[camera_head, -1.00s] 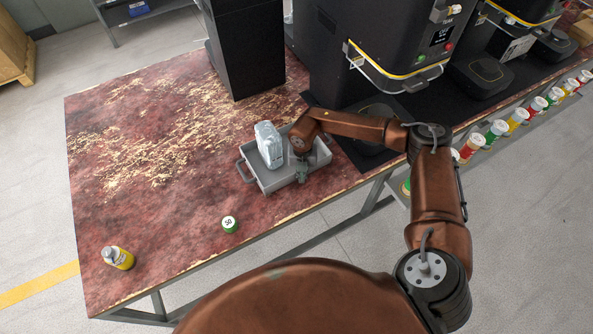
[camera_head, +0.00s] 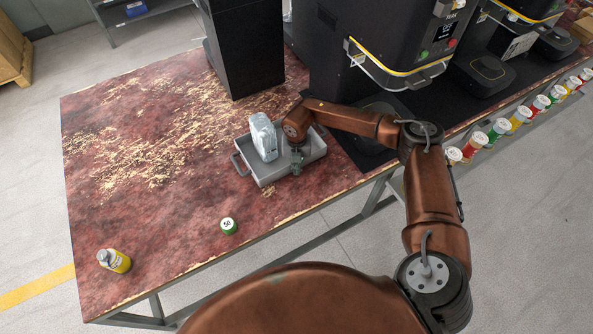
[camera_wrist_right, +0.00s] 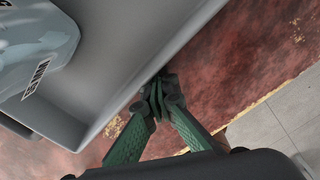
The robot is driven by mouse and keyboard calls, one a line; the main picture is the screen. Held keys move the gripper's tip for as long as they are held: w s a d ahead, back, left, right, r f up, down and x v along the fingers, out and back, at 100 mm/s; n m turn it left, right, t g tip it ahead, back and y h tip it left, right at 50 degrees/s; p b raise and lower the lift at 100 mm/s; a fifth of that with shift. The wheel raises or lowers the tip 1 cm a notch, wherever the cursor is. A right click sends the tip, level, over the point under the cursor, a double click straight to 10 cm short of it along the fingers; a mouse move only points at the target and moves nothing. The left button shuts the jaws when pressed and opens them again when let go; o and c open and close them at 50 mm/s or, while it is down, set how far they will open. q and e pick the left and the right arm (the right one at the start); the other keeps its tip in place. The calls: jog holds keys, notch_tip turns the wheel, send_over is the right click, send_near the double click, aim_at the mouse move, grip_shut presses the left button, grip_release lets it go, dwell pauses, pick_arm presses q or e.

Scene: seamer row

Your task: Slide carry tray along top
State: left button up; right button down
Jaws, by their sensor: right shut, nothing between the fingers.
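The grey carry tray (camera_head: 270,177) sits on the red worn worktop, with a handle at its left end. A pale, wrapped item (camera_head: 263,138) stands inside its left part. My right gripper (camera_head: 296,168) is at the tray's near right side. In the right wrist view, its green fingers (camera_wrist_right: 158,92) are shut with nothing between them, and the tips are against or very close to the outside of the tray wall (camera_wrist_right: 130,95). Whether they touch cannot be told for sure. My left gripper is not in view.
A black cabinet (camera_head: 243,50) and a black seamer machine (camera_head: 375,45) stand behind. The worktop's left part is mostly clear.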

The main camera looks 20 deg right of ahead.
aim_at(288, 161)
jog(key=shift+w, duration=0.1)
jog(key=shift+w+a+b, duration=0.2)
jog(key=shift+w+b, duration=0.8)
jog(key=shift+w, duration=0.55)
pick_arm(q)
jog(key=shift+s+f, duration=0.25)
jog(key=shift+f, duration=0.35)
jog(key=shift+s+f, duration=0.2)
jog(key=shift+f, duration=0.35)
pick_arm(e)
jog(key=shift+w, duration=0.4)
jog(key=shift+w+a+f+b, duration=0.1)
jog(key=shift+w+a+b, duration=0.05)
jog(key=shift+w+b, duration=1.05)
jog(key=shift+w+a+b, duration=0.1)
jog(key=shift+w+b, duration=0.2)
jog(key=shift+w, duration=0.4)
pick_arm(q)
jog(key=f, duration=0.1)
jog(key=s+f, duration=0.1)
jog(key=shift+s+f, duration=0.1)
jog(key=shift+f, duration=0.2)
